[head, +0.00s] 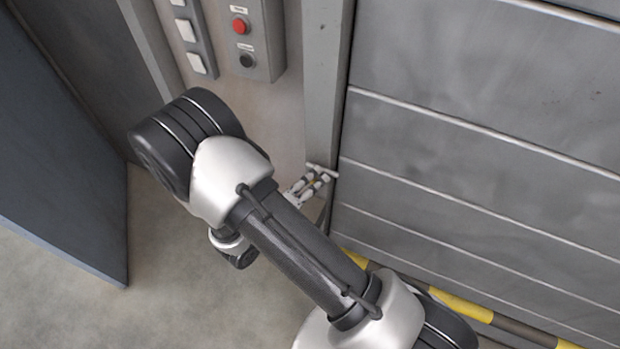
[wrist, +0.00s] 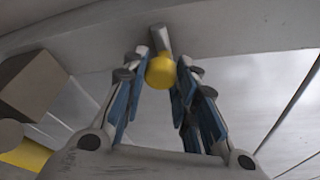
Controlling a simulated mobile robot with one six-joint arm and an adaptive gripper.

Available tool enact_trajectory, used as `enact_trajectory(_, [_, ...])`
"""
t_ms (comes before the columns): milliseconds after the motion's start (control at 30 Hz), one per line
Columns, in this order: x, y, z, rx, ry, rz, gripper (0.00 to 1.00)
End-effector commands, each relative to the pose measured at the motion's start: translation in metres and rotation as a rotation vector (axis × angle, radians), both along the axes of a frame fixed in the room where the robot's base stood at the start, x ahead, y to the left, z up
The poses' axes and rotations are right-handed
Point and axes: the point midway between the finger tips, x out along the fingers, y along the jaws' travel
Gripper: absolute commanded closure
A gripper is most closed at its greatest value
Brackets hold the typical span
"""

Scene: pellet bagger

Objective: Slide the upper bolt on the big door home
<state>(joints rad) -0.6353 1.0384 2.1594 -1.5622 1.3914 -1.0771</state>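A bolt with a round yellow knob (wrist: 160,71) on a short grey stem (wrist: 160,40) shows in the wrist view, in front of a pale grey frame member. The knob sits between the blue-padded fingertips of my gripper (wrist: 161,75), which appear to touch it on both sides. In the head view my gripper (head: 311,184) is at the grey post beside the big panelled door (head: 480,130), low on its left edge. The fingers mostly cover the bolt there. How far the bolt is drawn cannot be told.
A control box (head: 240,40) with a red and a black button is above my gripper, beside pale switches (head: 190,45). A dark panel (head: 60,150) stands at the left. Yellow-black striping (head: 470,308) runs along the door's foot. A brown block (wrist: 35,85) is left in the wrist view.

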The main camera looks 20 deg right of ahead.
Motion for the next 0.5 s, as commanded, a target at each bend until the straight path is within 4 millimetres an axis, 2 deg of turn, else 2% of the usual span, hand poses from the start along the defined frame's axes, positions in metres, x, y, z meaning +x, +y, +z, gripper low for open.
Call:
enact_trajectory(200, [0.0017, 0.0015, 0.0011, 0.002, -0.005, 0.004, 0.57])
enact_trajectory(500, [0.0022, 0.0029, 0.0017, 0.002, -0.007, 0.006, 0.57])
